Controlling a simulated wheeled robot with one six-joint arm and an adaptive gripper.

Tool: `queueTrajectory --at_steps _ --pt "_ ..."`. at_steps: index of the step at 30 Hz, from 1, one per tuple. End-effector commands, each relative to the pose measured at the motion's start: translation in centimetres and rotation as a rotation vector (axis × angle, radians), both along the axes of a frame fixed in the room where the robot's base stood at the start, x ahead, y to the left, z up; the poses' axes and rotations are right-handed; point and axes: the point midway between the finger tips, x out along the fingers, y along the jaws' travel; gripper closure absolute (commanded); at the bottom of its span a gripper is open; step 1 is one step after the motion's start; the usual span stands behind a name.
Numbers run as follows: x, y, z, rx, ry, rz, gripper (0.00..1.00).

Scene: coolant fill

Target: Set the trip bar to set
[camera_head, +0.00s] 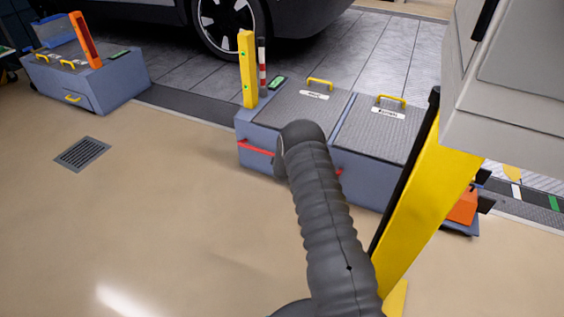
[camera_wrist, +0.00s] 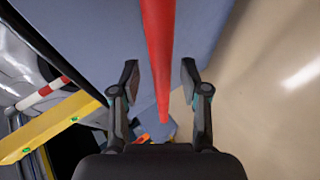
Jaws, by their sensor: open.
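A red bar (camera_head: 256,148), which I take to be the trip bar, runs along the front face of the blue-grey cabinet (camera_head: 360,190) in the head view. Its middle is hidden behind my arm. In the wrist view the red bar (camera_wrist: 158,45) runs lengthwise between the two fingers of my gripper (camera_wrist: 160,76). The fingers are open, one on each side of it, with a visible gap on both sides. I cannot tell how deep the bar sits between them. My gripper is hidden in the head view.
A yellow post (camera_head: 247,70) and a red-white post (camera_head: 262,65) stand at the cabinet's left end. Hatches with yellow handles (camera_head: 320,83) top it. A large yellow column (camera_head: 425,205) stands at right. The floor at left is clear around a drain grate (camera_head: 82,153).

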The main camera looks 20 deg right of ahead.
Motion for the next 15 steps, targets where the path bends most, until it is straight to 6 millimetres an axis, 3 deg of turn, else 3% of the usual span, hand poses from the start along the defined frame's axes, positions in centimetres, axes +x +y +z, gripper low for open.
queueTrajectory --at_steps 15 --pt "-7.0 1.8 4.5 0.0 0.001 0.002 0.55"
